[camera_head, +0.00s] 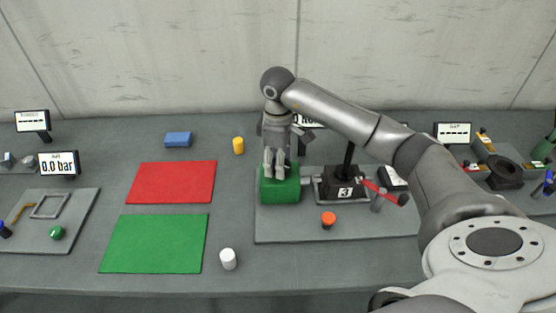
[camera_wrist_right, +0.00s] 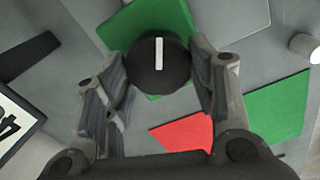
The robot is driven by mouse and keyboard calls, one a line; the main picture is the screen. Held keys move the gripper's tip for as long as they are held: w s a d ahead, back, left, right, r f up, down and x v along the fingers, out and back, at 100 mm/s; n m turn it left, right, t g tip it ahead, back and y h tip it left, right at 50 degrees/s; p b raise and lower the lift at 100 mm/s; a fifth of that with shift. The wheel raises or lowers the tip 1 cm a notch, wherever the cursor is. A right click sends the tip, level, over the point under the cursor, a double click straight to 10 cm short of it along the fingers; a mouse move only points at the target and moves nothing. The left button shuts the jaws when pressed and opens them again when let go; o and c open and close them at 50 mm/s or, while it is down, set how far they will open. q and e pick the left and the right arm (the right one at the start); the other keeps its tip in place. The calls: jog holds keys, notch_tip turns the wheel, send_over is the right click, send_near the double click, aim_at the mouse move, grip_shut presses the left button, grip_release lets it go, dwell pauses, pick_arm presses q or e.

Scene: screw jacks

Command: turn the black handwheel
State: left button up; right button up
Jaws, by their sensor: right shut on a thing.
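The black handwheel (camera_wrist_right: 158,72) is round with a white bar mark that runs nearly straight up in the right wrist view. It sits on a green block (camera_head: 279,191), which also shows in the wrist view (camera_wrist_right: 178,22). My right gripper (camera_head: 275,170) points down over the block and is shut on the handwheel, with one finger on each side of it in the wrist view (camera_wrist_right: 162,62). In the head view the fingers hide the handwheel. My left gripper is not in view.
The block stands on a grey plate (camera_head: 290,230), beside a black screw jack (camera_head: 340,184) with a red handle. An orange-red knob (camera_head: 328,219) is in front. Red (camera_head: 172,182) and green (camera_head: 155,243) mats lie left, with a white cylinder (camera_head: 228,259) and a yellow one (camera_head: 238,145) nearby.

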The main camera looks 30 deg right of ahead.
jog(key=shift+w+r, duration=0.1)
jog(key=o, duration=1)
jog(key=shift+o, duration=0.2)
notch_tip(320, 180, up, 12)
